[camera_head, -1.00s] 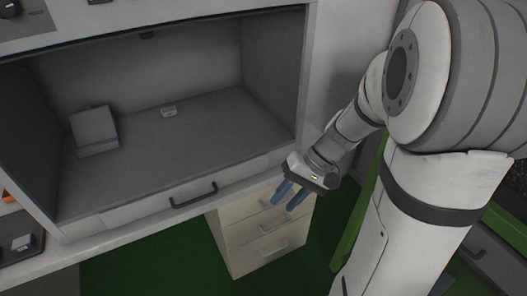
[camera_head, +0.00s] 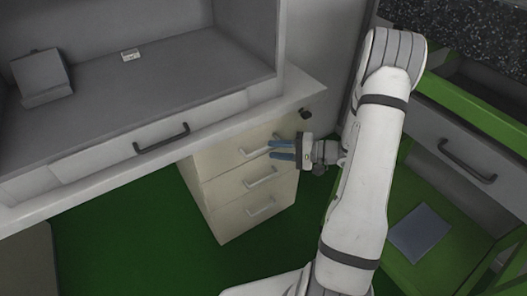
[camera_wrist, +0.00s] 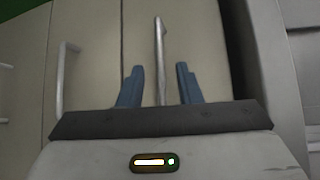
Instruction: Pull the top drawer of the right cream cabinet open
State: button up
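The cream cabinet (camera_head: 222,214) stands under the workbench, with three drawers and bar handles on its front. Its top drawer (camera_head: 226,152) looks shut. My gripper (camera_head: 270,149) is at the right part of the top drawer's front, its two blue fingers spread and pointing left. In the wrist view the top drawer's handle (camera_wrist: 159,45) lies between the open fingers, with a gap on both sides. The middle drawer's handle (camera_wrist: 62,85) is to the left there. I cannot tell how deep the fingers reach past the handle.
The bench drawer with a dark handle (camera_head: 162,139) is above left of the cabinet. A green frame (camera_head: 436,252) with a grey drawer (camera_head: 470,150) stands at right, close to my arm. The green floor (camera_head: 120,235) is clear in front of the cabinet.

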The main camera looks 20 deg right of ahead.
aim_at(264, 149)
jog(key=shift+x, duration=2.3)
jog(key=shift+c, duration=0.2)
grip_shut()
